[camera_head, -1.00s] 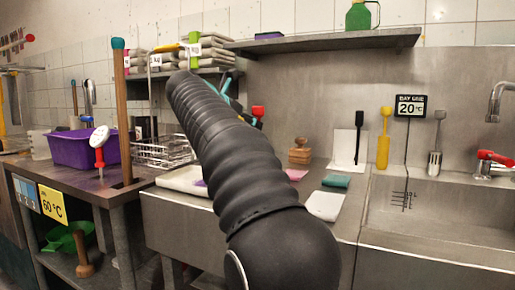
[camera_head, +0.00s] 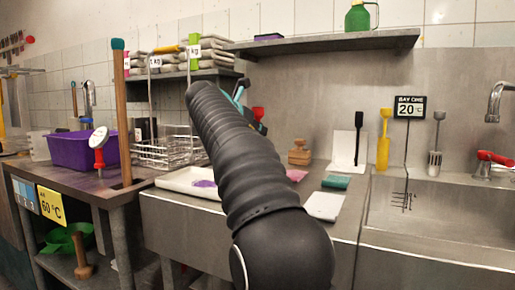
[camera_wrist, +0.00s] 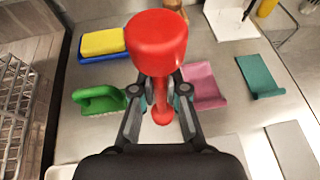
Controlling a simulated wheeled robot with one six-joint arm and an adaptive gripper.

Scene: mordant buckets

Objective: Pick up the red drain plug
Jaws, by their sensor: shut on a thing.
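The red drain plug (camera_wrist: 157,42) is between the fingers of my gripper (camera_wrist: 162,84) in the wrist view. Its broad head faces the camera, with a thin stem and a small knob below. My gripper is shut on the stem. In the head view my black arm hides most of the gripper; a red part that looks like the plug (camera_head: 258,113) shows just right of the arm's far end.
Below the plug lie a green brush (camera_wrist: 99,100), a yellow and blue sponge (camera_wrist: 103,43), a pink cloth (camera_wrist: 203,85) and a teal cloth (camera_wrist: 259,76). A wire rack (camera_head: 168,150) stands left, a sink (camera_head: 440,215) right. A shelf (camera_head: 325,42) hangs above.

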